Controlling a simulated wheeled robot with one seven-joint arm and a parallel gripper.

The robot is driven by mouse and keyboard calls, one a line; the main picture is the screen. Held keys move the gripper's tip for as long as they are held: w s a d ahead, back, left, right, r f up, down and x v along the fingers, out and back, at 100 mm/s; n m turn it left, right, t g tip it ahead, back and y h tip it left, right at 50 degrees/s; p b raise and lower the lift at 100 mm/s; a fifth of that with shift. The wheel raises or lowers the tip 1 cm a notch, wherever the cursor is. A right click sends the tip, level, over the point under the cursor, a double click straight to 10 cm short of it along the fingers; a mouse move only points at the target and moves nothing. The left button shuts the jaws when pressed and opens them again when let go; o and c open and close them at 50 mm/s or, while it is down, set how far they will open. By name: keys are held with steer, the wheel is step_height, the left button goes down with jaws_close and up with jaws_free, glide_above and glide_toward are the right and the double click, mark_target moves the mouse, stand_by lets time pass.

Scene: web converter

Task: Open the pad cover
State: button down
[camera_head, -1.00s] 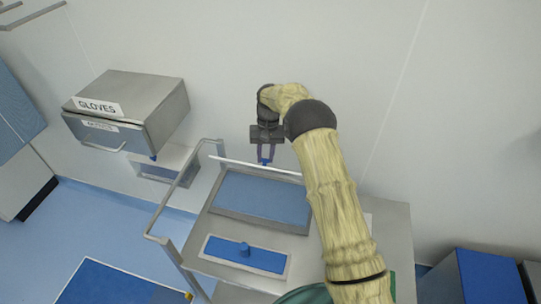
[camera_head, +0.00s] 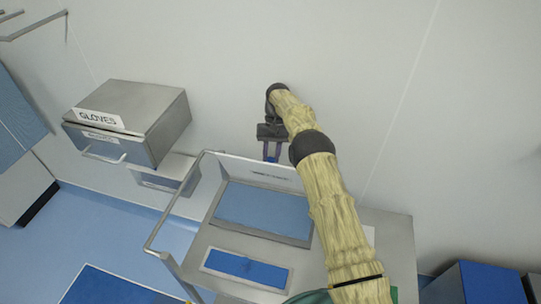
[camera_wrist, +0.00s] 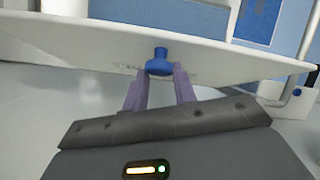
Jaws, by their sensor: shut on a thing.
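The pad cover is a thin pale panel (camera_head: 240,168) standing raised along the back edge of a tray with a blue pad (camera_head: 262,208). Small dark marking shows on its face. My gripper (camera_head: 271,157) is at the panel's upper edge, its fingertips partly hidden there. In the wrist view the panel (camera_wrist: 100,42) spans the picture, and a small blue knob (camera_wrist: 159,64) sticks out from it. My fingers (camera_wrist: 160,85) are shut on this knob, one on each side.
A smaller blue inset (camera_head: 245,267) lies in front on the metal cart top (camera_head: 370,250). A rail (camera_head: 172,215) runs along the cart's left side. A glove box (camera_head: 130,120) hangs on the wall at left.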

steer(key=shift+w+d+f, duration=0.2)
steer(key=shift+d+f, duration=0.15)
steer(key=shift+d, duration=0.1)
steer(key=c, duration=1.5)
jaws_free()
steer(key=o, duration=0.3)
steer(key=shift+w+d, duration=0.1)
steer(key=shift+w, duration=0.15)
steer(key=shift+o, duration=0.2)
step_height(320, 180, up, 10)
steer(key=shift+s+a+r, duration=0.15)
steer(key=shift+s+a, duration=0.05)
steer(key=shift+a, duration=0.05)
